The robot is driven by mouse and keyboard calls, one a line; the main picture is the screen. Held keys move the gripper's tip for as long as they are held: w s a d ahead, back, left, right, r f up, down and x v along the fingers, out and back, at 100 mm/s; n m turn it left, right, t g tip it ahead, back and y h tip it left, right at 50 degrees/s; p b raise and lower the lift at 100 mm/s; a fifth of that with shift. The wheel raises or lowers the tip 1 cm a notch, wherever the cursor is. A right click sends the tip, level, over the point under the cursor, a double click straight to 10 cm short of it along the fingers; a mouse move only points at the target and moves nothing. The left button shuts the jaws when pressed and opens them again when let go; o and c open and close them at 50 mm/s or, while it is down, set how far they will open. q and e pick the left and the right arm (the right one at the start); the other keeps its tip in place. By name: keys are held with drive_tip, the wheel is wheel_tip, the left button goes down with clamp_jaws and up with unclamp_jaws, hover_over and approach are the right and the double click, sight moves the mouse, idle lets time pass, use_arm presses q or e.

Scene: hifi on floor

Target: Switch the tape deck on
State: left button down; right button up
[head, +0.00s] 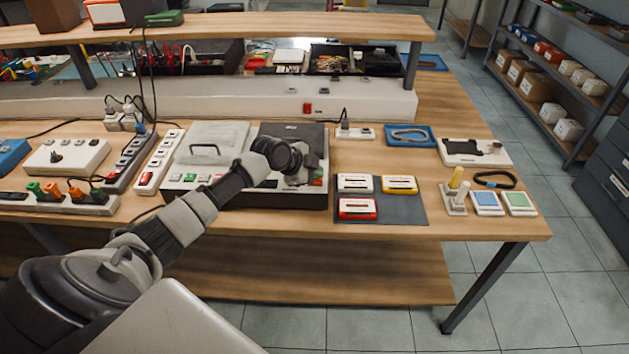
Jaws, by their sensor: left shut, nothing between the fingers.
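The tape deck (300,133) appears to be the wide dark and light unit near the table's front edge, with small green, white and red buttons along its front. A grey cover or panel with a dark handle (205,149) lies over its left part. My left arm reaches in from the lower left. My left gripper (299,179) is shut and empty at the right part of the deck's front, close to a red and a green button (318,177). I cannot tell whether it touches the deck. The wrist hides part of the deck's middle. My right gripper is not in view.
Several power strips (160,160) and plugs crowd the left. A raised shelf (330,28) spans the back.

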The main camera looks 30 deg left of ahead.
use_arm(q)
drive_tip(key=shift+f+b, duration=0.35)
drive_tip(key=shift+f, duration=0.1)
idle(0.6)
drive_tip(key=shift+r, duration=0.1)
drive_tip(key=shift+r+p, duration=0.65)
drive_tip(key=shift+r, duration=0.2)
wheel_tip(320, 180, up, 6)
drive_tip(key=p, duration=0.4)
drive_tip(key=shift+p, duration=0.3)
